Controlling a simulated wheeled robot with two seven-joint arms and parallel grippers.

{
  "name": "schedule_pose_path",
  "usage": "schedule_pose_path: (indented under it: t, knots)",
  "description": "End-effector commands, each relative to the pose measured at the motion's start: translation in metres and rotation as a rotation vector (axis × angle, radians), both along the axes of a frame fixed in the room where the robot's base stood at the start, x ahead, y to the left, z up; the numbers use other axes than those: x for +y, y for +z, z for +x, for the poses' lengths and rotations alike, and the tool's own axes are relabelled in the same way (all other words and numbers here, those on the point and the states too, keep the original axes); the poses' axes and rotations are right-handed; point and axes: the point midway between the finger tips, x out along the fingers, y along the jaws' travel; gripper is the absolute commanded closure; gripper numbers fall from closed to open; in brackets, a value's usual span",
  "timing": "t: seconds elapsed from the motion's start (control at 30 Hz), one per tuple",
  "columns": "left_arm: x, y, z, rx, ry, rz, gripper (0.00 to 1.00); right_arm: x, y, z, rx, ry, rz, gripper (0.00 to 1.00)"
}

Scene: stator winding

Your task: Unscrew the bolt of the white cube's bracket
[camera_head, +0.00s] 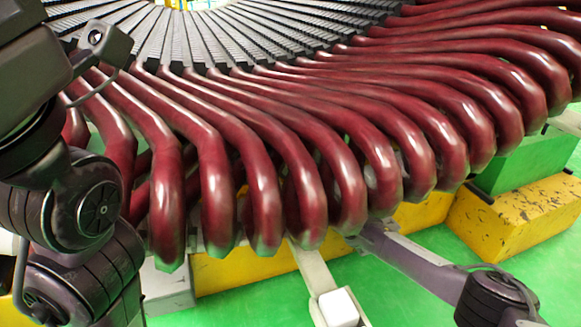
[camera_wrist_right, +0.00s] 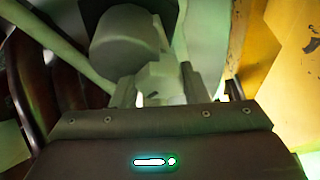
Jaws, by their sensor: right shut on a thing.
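The white cube (camera_head: 338,308) sits on the pale bracket (camera_head: 311,268), which comes out from under the red coils at the lower middle of the head view. My right arm reaches in from the lower right, and its gripper end is under the coils, just right of the bracket. In the right wrist view my right gripper (camera_wrist_right: 157,84) is shut on a small pale piece (camera_wrist_right: 152,76), apparently the bolt. A grey rounded cylinder (camera_wrist_right: 125,42) is just beyond it. The bolt's threads and seat are hidden. My left arm is at the left edge; its fingers do not show.
The large stator's dark red coils (camera_head: 268,135) overhang the work area closely. A yellow and green block (camera_head: 515,215) stands at the right, and a yellow support (camera_head: 240,272) lies behind the bracket. The green floor (camera_head: 425,290) is clear around my right forearm.

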Motion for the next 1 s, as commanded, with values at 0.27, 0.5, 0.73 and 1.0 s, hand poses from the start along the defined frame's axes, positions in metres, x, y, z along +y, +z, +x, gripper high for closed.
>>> schedule_pose_path:
  t: [0.27,0.5,0.73,1.0]
  knots:
    - [0.0008,0.0025,0.0028,0.007,-0.008,-0.009,1.00,0.0001,-0.0015,-0.0003,-0.003,0.000,-0.014,0.82]
    - [0.0001,0.0023,0.0028,0.007,-0.008,-0.006,1.00,0.0001,-0.0015,-0.0003,-0.003,0.000,-0.014,0.53]
    - [-0.0008,0.0020,0.0026,0.007,-0.007,-0.002,1.00,0.0000,-0.0009,-0.0001,-0.003,0.000,-0.013,0.38]
    - [-0.0009,0.0105,0.0008,0.003,-0.005,0.000,1.00,-0.0062,0.0003,-0.0055,-0.001,-0.002,-0.013,0.38]
